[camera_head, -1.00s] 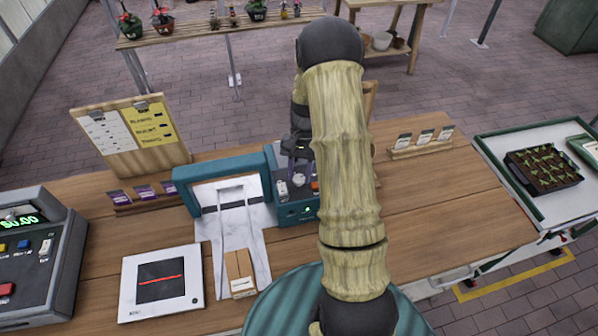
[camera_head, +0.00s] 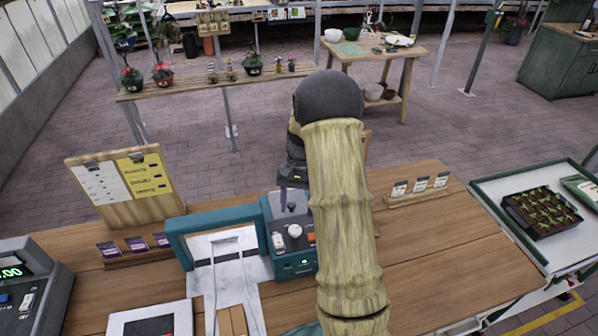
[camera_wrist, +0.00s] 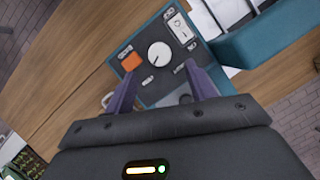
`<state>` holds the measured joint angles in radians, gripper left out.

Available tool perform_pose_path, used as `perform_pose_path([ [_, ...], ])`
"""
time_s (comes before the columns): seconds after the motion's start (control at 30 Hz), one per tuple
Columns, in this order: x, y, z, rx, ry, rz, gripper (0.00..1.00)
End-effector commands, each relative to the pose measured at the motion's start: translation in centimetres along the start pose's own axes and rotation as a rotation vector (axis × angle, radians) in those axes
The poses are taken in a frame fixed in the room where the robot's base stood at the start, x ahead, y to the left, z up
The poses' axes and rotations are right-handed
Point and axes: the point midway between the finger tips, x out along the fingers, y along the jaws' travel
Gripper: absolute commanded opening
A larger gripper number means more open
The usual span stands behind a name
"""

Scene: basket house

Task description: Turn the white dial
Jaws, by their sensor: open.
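The white dial (camera_wrist: 159,55) is a round knob on the dark top panel of a teal control box (camera_head: 292,262). It also shows in the head view (camera_head: 294,230), just left of my arm. My gripper (camera_wrist: 163,84) is open and empty, its two purple fingers pointing toward the panel. In the wrist view the dial lies between and beyond the fingertips, with no contact visible. In the head view my arm hides much of the gripper.
An orange button (camera_wrist: 131,62) and a white switch (camera_wrist: 180,28) flank the dial. A teal frame (camera_head: 190,232) with a white bag adjoins the box. A wooden board (camera_head: 125,188) stands left. Bare tabletop (camera_head: 430,235) lies to the right.

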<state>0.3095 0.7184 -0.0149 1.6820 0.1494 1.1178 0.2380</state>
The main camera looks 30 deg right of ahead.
Motion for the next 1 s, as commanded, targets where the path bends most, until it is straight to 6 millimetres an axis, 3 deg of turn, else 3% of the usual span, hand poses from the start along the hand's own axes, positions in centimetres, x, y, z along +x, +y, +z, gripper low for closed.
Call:
perform_pose_path([
  [0.5, -9.8, 0.0, -0.2, 0.001, 0.004, -0.001, 0.55],
  [0.7, -11.5, 0.0, -0.1, 0.001, 0.001, 0.0, 0.55],
  [1.0, -11.7, 0.0, 0.0, 0.001, 0.0, 0.0, 0.55],
])
